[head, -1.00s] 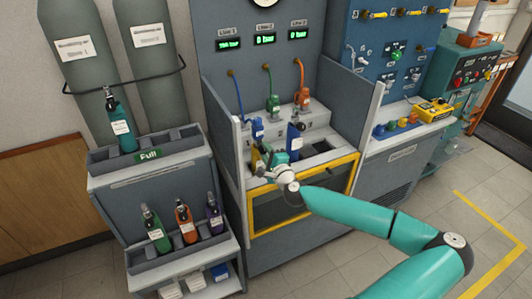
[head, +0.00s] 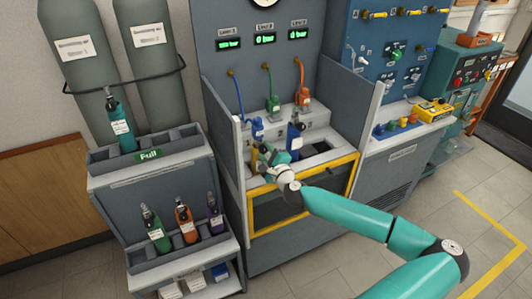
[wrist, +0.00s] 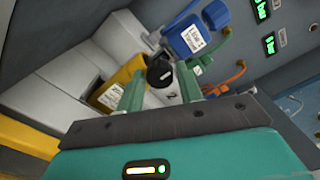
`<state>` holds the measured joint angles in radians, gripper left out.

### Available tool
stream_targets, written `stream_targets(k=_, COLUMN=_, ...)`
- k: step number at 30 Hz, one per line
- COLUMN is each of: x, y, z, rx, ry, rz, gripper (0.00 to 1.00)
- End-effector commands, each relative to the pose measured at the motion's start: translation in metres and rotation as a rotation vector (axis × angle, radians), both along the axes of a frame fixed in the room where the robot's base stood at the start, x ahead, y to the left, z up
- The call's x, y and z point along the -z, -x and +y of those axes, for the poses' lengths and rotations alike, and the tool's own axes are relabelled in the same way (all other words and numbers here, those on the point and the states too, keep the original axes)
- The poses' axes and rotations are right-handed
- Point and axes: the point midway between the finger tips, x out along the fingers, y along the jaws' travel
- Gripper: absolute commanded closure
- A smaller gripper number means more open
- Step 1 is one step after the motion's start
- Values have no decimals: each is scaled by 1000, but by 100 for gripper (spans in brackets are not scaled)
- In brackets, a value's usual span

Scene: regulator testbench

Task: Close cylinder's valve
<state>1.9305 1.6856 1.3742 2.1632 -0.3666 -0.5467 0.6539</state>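A yellow cylinder (wrist: 122,83) with a white label shows in the wrist view, tilted in that picture. A black round valve knob (wrist: 160,73) with a white mark is beside its upper end. My gripper (wrist: 160,88) has its two green fingers apart on either side of the knob, with some gap visible, so it looks open. In the head view my gripper (head: 273,157) is at the left bay of the bench and partly hides the yellow cylinder (head: 257,162). A blue regulator (wrist: 192,38) with a white label is just beyond the knob.
A dark blue cylinder (head: 295,137) stands to the right of my gripper. Green (head: 273,103) and orange (head: 304,98) regulators hang behind. Grey side walls (head: 220,130) flank the bench. A rack (head: 180,258) with several cylinders stands at the left.

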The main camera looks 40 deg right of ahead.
Motion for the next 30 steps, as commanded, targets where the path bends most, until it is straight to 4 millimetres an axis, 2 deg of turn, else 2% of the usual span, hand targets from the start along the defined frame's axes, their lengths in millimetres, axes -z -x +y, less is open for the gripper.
stream_targets(k=1, x=0, y=0, z=0, rx=0, ry=0, rz=0, gripper=53)
stream_targets(k=2, x=0, y=0, z=0, rx=0, ry=1, rz=0, gripper=49)
stream_targets(k=10, x=0, y=0, z=0, rx=1, ry=2, rz=1, gripper=49)
stream_targets(k=14, x=0, y=8, z=1, rx=2, ry=2, rz=1, gripper=49)
stream_targets(k=17, x=0, y=21, z=4, rx=3, ry=2, rz=1, gripper=49)
stream_targets(k=30, x=0, y=104, z=29, rx=4, ry=1, rz=0, gripper=49)
